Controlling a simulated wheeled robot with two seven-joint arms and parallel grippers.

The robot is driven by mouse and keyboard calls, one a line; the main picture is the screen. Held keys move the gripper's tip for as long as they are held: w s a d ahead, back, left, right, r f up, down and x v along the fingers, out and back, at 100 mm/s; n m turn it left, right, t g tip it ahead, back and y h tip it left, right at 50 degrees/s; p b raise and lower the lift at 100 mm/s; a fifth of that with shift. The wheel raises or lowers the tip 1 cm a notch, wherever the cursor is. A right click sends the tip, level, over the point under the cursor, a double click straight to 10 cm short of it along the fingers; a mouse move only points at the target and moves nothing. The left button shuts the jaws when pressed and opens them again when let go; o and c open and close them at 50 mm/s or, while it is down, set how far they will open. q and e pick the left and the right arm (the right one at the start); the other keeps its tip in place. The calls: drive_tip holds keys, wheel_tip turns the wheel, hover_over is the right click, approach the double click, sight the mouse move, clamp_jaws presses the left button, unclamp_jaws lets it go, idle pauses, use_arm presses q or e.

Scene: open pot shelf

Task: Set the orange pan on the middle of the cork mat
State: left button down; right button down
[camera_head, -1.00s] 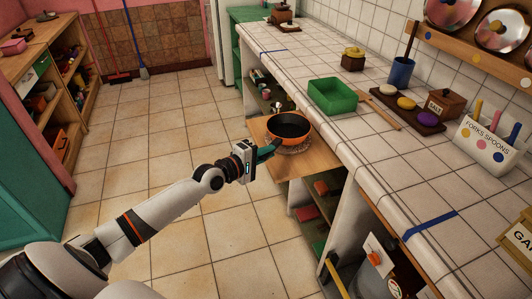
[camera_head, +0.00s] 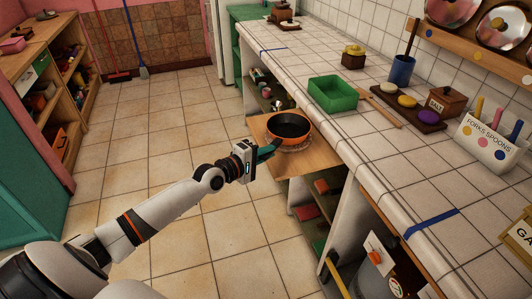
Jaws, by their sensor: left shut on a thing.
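The orange pan (camera_head: 290,130), dark inside, sits over the cork mat (camera_head: 297,148) on a pulled-out wooden board below the countertop. A strip of the mat shows along the pan's near side; the rest is hidden under the pan. Whether the pan touches the mat cannot be told. My left gripper (camera_head: 268,150) reaches in from the left and is shut on the pan's teal handle, at the pan's near-left side. My right gripper is not in view.
The wooden board (camera_head: 290,166) has bare room in front of the pan. The tiled counter (camera_head: 345,127) rises just right of it, with a green bin (camera_head: 333,96) near its edge. Shelves with small items lie below. The floor on the left is clear.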

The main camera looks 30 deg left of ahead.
use_arm(q)
drive_tip(key=c, duration=1.4)
unclamp_jaws()
drive_tip(key=shift+r, duration=0.15)
drive_tip(key=shift+o, duration=0.4)
drive_tip(key=shift+f, duration=0.25)
drive_tip(key=v, duration=1.2)
drive_tip(key=shift+r, duration=0.15)
